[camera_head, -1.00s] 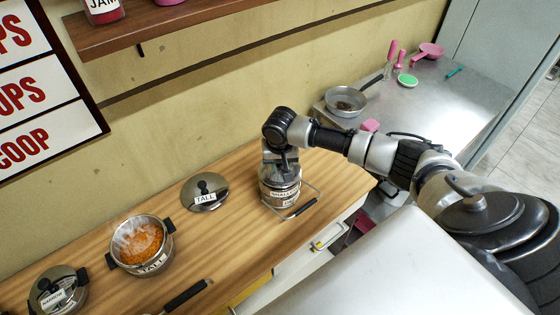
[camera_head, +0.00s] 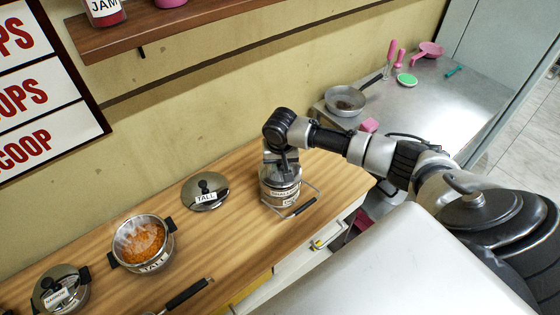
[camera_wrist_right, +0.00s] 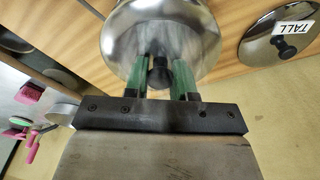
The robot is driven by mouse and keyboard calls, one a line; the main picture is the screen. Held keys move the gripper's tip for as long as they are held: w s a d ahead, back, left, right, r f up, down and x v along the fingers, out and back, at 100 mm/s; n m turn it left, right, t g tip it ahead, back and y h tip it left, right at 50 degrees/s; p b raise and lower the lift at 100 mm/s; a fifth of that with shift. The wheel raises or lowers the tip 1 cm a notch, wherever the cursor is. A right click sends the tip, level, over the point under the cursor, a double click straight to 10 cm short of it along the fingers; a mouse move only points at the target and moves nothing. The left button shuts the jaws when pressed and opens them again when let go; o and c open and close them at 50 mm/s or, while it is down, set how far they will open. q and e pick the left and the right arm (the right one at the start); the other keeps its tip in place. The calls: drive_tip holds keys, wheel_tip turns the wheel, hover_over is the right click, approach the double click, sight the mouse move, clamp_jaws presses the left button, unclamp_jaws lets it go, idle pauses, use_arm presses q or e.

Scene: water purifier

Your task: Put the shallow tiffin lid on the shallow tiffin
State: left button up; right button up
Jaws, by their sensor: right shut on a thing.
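The shallow tiffin (camera_head: 282,198) is a round metal pot with a wire handle at the right end of the wooden counter. My right gripper (camera_head: 281,163) points down directly over it. In the right wrist view the gripper (camera_wrist_right: 160,72) is shut on the dark knob of the shiny shallow tiffin lid (camera_wrist_right: 190,30). The lid appears to sit at the tiffin's top, but I cannot tell whether it touches the rim all round. The gripper partly hides the lid in the head view. My left gripper is not in view.
The tall lid (camera_head: 205,191) lies left of the tiffin. The tall pot (camera_head: 143,243) with orange food stands farther left, beside the narrow lidded pot (camera_head: 60,290). A dark-handled utensil (camera_head: 187,294) lies at the front edge. A pan (camera_head: 345,100) rests on the metal counter behind.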

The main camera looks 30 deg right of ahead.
sight(280, 165)
drive_tip(key=shift+f, duration=0.65)
idle(0.3)
drive_tip(key=o, duration=0.7)
drive_tip(key=shift+c, duration=0.2)
drive_tip(key=r+p, duration=0.6)
drive_tip(key=p, duration=0.1)
drive_tip(key=shift+s+a+r, duration=0.1)
drive_tip(key=shift+s+a, duration=0.1)
drive_tip(key=shift+s, duration=0.1)
wheel_tip(280, 165, up, 2)
drive_tip(key=shift+s+p, duration=0.1)
drive_tip(key=shift+p, duration=0.6)
drive_tip(key=shift+s+a+r, duration=0.1)
drive_tip(key=shift+s+r, duration=0.1)
drive_tip(key=shift+r, duration=1.15)
